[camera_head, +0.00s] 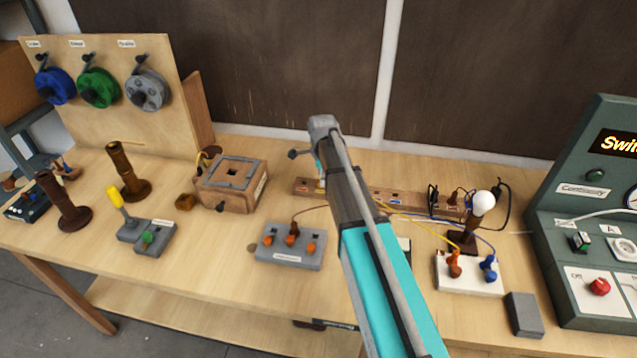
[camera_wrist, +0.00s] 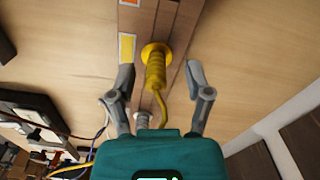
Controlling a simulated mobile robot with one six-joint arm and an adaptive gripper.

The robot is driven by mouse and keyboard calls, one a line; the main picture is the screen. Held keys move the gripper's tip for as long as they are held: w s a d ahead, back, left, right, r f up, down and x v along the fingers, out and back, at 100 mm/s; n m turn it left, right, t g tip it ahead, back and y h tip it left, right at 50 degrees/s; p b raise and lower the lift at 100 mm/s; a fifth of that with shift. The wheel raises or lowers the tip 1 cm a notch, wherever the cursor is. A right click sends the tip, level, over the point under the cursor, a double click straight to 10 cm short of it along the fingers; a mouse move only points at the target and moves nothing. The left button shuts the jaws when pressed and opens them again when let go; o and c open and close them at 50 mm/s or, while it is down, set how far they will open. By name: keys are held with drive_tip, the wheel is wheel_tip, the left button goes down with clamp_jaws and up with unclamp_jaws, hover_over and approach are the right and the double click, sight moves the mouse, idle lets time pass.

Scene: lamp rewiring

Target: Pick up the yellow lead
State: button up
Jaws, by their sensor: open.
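The yellow lead's plug (camera_wrist: 155,70) stands on a brown wooden strip in the wrist view, beside a yellow label. Its yellow cord curves down from it toward my gripper's body. My gripper (camera_wrist: 158,68) is open, with one finger on each side of the plug and visible gaps to both. In the head view, the yellow lead's cord (camera_head: 428,230) runs from behind my arm to the white block (camera_head: 465,288) at the right. My arm hides the plug and my fingertips there.
The wooden strip (camera_head: 398,198) lies along the bench's back. A bulb on a stand (camera_head: 482,203) is close on its right. A grey block with orange plugs (camera_head: 290,258) and a wooden box (camera_head: 230,200) stand left of my arm. A green test console (camera_head: 570,225) is at far right.

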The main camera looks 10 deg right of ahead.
clamp_jaws()
idle(0.4)
drive_tip(key=shift+r, duration=0.25)
wheel_tip(320, 180, up, 2)
drive_tip(key=p, duration=0.2)
drive_tip(key=shift+r+p, duration=0.1)
drive_tip(key=shift+p, duration=0.25)
drive_tip(key=s+d+r+p, duration=0.2)
drive_tip(key=s+r+p, duration=0.8)
drive_tip(key=s, duration=0.4)
drive_tip(key=shift+r, duration=0.2)
